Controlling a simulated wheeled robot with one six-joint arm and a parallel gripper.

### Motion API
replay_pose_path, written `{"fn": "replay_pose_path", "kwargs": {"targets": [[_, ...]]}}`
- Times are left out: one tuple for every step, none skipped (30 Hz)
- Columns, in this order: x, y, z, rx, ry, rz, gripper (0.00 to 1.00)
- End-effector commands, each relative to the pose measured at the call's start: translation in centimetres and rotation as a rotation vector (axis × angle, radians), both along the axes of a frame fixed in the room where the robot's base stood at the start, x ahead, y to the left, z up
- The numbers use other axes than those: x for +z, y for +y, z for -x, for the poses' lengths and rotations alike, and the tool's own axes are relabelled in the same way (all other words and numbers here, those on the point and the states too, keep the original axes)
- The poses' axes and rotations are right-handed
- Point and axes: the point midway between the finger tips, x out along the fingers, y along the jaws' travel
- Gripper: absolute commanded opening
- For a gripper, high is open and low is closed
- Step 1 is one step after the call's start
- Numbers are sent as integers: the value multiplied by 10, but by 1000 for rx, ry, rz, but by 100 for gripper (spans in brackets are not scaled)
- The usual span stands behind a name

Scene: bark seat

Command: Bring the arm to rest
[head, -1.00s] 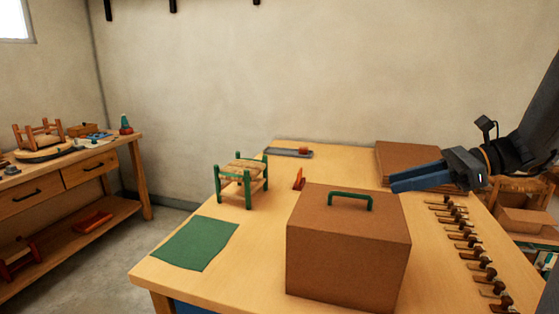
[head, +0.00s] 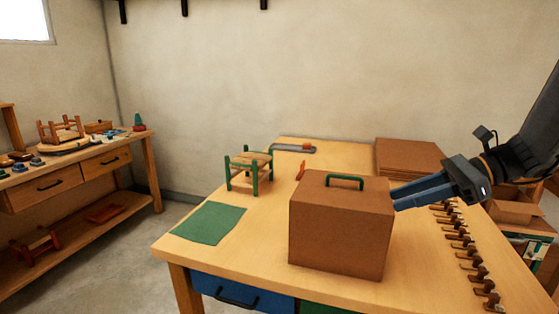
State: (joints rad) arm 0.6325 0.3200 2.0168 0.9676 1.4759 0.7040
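My gripper (head: 418,191) hangs at the right of the head view, its blue fingers pointing left. The fingers lie close together along the line of sight, so I cannot tell whether they are open or shut. No held object shows. The fingertips meet the right edge of the brown box (head: 340,230) in the picture; whether they touch it or are behind it is unclear. My dark arm comes in from the right edge.
The brown box with a green handle (head: 345,182) stands on the wooden workbench (head: 200,258). A small green-framed stool (head: 249,172), a green cloth (head: 209,223), a brown stack (head: 408,157) and a row of small tools (head: 462,243) share the bench. Another bench (head: 130,150) stands left.

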Motion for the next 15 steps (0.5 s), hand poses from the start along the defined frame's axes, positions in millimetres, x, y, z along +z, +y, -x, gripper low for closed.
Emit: {"fn": "replay_pose_path", "kwargs": {"targets": [[-5, 7, 3, 23, -2, 26, 29], [-10, 12, 6, 41, -4, 46, 29], [-16, 16, 9, 61, -7, 72, 29], [-21, 20, 12, 80, -11, 95, 29], [-26, 24, 16, 101, -14, 118, 29], [-34, 29, 20, 130, -19, 153, 29], [-41, 33, 25, 157, -26, 181, 29], [-47, 37, 29, 183, -32, 210, 29], [-55, 42, 35, 224, -44, 252, 29], [-63, 46, 41, 258, -53, 287, 29], [-70, 49, 46, 294, -65, 321, 29], [-79, 54, 54, 347, -82, 371, 29], [-87, 57, 60, 392, -99, 411, 29], [-95, 60, 67, 443, -117, 453, 29], [-106, 64, 77, 518, -148, 514, 29]]}}
